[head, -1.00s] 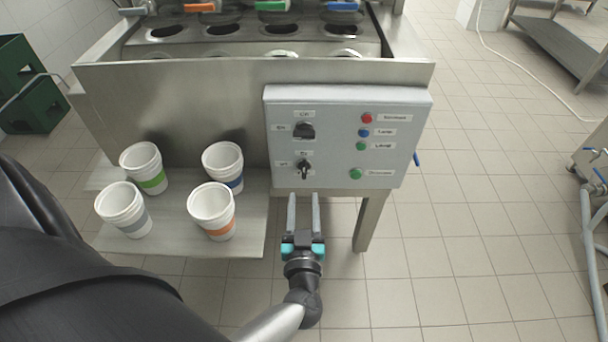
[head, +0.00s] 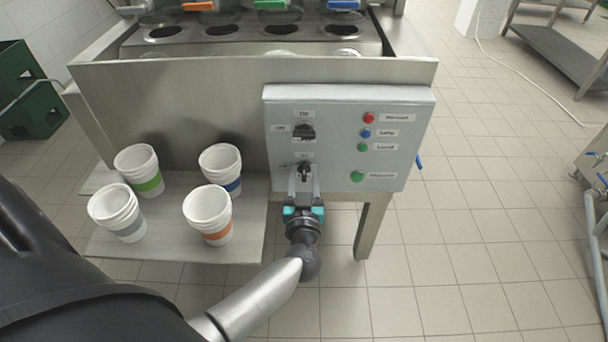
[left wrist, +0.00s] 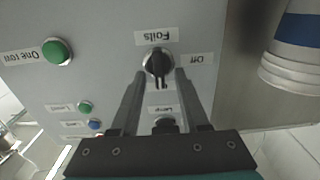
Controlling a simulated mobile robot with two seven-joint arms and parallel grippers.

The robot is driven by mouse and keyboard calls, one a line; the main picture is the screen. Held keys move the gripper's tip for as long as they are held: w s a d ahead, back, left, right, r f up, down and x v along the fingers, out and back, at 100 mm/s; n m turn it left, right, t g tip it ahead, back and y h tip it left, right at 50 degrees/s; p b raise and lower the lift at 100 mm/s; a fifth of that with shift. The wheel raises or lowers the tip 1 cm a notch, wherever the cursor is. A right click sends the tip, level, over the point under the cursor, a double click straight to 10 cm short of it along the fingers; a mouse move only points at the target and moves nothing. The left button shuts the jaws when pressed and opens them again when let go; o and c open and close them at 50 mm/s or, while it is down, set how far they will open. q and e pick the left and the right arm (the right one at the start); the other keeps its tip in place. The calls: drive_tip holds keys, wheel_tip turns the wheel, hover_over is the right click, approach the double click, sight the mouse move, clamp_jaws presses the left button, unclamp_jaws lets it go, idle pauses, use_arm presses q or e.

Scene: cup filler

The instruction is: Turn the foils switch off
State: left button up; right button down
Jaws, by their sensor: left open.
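The foils switch (head: 304,171) is a small black rotary knob, the lower of two on the grey control panel (head: 340,160). In the left wrist view the knob (left wrist: 158,64) stands under a "Foils" label (left wrist: 156,35), with an "Off" label (left wrist: 194,59) to its right. Its handle lies along the picture's vertical, not toward "Off". My left gripper (head: 304,178) is open, its fingers pointing at the panel. In the left wrist view its fingertips (left wrist: 160,74) are on either side of the knob, with gaps; contact is not visible.
Red, blue and green buttons, including a green one (head: 357,176), are on the panel's right. Several stacked cups (head: 207,212) stand on a steel shelf (head: 250,230) to the left.

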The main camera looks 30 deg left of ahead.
use_arm(q)
clamp_jaws()
